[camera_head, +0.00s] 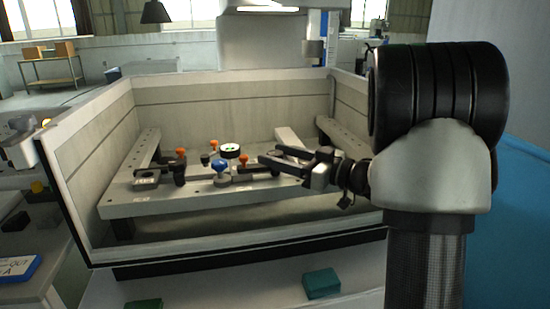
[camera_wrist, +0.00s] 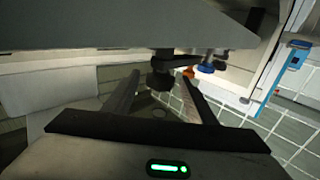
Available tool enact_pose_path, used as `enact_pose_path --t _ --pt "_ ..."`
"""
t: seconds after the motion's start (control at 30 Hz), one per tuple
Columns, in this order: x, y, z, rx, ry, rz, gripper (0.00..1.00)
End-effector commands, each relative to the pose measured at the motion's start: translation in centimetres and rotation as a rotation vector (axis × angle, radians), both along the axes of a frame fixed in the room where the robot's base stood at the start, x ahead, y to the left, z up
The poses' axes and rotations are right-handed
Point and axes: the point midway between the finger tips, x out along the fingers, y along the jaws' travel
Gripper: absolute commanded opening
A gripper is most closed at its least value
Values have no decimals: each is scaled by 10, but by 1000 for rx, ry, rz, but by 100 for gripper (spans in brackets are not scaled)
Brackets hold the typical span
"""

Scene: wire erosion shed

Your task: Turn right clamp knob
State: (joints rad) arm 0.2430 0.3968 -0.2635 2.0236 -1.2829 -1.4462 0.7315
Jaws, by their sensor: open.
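My gripper (camera_head: 271,155) reaches in from the right over the worktable plate (camera_head: 150,208), fingers pointing left and spread apart. The wrist view also shows the open gripper (camera_wrist: 157,76), with a dark round knob-like part (camera_wrist: 162,78) in the gap between its fingertips. It looks ungripped; I cannot tell how deep it sits between them. In the head view a blue knob (camera_head: 219,166) and an orange knob (camera_head: 243,159) stand left of the fingertips. Another orange knob (camera_head: 181,151) is on the left clamp. The right clamp's knob is not clearly distinguishable, partly hidden by my gripper.
A round dial gauge (camera_head: 230,150) stands among the clamps, close to my fingers. The tank's side wall (camera_head: 88,150) and front rim (camera_head: 240,247) enclose the worktable. Two green blocks (camera_head: 322,283) lie in front of the tank.

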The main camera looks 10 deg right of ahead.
Motion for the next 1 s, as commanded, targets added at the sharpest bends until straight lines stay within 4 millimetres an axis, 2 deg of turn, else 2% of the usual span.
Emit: enact_pose_path --t 0.1,0.37,0.4,0.47,0.63,1.0 --pt "7 6 0 -1 -1 -1 51" --pt "8 8 0 -1 -1 -2 51" --pt "8 8 0 -1 -1 -2 49" --pt "8 8 0 -1 -1 -2 39" --pt "8 8 0 -1 -1 -2 11" --pt "7 8 0 -1 -1 -60 10"
